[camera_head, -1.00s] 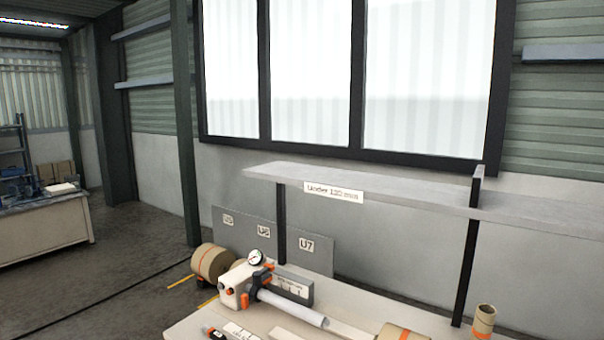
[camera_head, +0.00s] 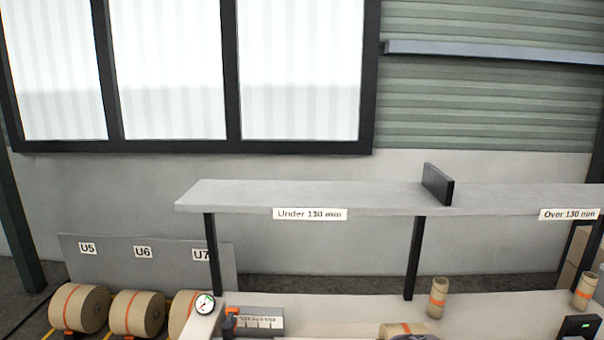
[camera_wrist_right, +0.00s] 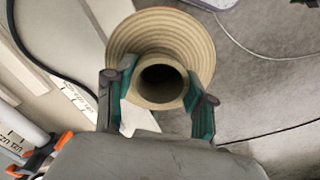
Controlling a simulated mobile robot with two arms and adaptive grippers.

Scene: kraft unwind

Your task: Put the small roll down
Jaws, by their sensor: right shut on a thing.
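In the right wrist view a brown kraft roll (camera_wrist_right: 186,28), with a round core hole facing the camera, is between the two fingers of my right gripper (camera_wrist_right: 160,82). The gripper is shut on it, a finger on each side of the core. The roll's far side is hidden. In the head view a grey shelf (camera_head: 310,197) has a label reading "Under 130 mm" (camera_head: 310,214) at left and one reading "Over 130 mm" (camera_head: 569,214) at right. A dark divider (camera_head: 437,184) stands between these parts. Both parts look empty. My left gripper is not in view.
A pale bench (camera_head: 330,305) lies below the shelf, with a dial gauge (camera_head: 204,303) and upright narrow brown tubes (camera_head: 437,299). A banded roll (camera_head: 408,330) is cut off at the bottom edge. Several large rolls (camera_head: 138,314) sit at lower left.

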